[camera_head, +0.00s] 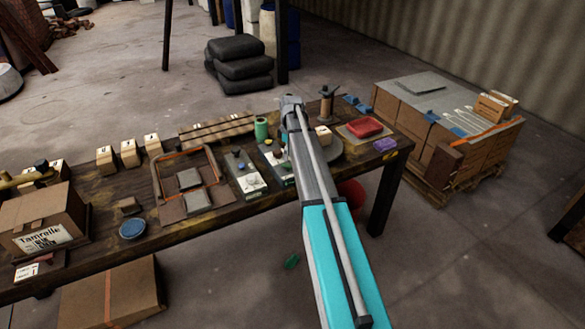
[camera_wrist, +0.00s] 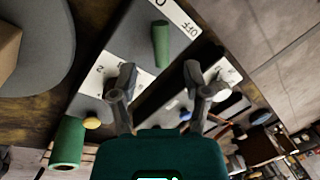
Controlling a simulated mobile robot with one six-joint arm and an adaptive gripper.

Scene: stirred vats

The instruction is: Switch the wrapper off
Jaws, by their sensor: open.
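In the wrist view a grey control panel (camera_wrist: 130,40) carries a green handle (camera_wrist: 161,44) near a white label reading OFF (camera_wrist: 187,27). A second white label with a 2 lies at its other end. My gripper (camera_wrist: 158,76) is open, with the handle beyond and between its fingertips; I see no contact. The wrapper's round grey turntable (camera_wrist: 45,55) is at the upper left, and it shows in the head view (camera_head: 332,152) with a small box on it. In the head view my arm hides the gripper and part of the panel (camera_head: 270,153).
A second panel (camera_head: 246,177) with knobs stands left of it. A green cylinder (camera_head: 261,128) stands behind, also seen in the wrist view (camera_wrist: 68,143) by a yellow knob (camera_wrist: 92,123). A red item (camera_head: 365,127) lies at the table's right. Boxes crowd the left.

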